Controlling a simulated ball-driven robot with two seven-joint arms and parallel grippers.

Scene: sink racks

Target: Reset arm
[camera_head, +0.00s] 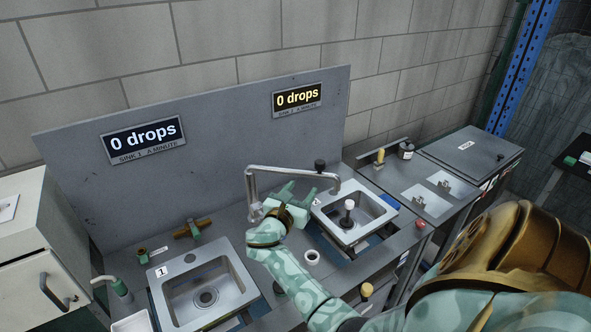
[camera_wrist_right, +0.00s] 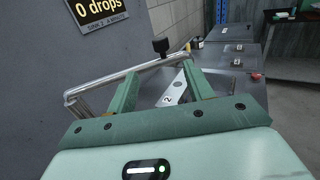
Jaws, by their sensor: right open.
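My right gripper (camera_head: 291,196) is open and empty. It is raised over the counter between the two sinks, beside the bent metal faucet pipe (camera_head: 292,172). In the right wrist view its two green fingers (camera_wrist_right: 162,88) are spread apart, with the faucet pipe (camera_wrist_right: 128,77) running behind them; whether they touch it I cannot tell. My right arm comes in from the lower right of the head view. My left gripper is not in view.
A grey back panel (camera_head: 215,120) carries two "0 drops" signs. A metal cabinet (camera_head: 468,150) stands right.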

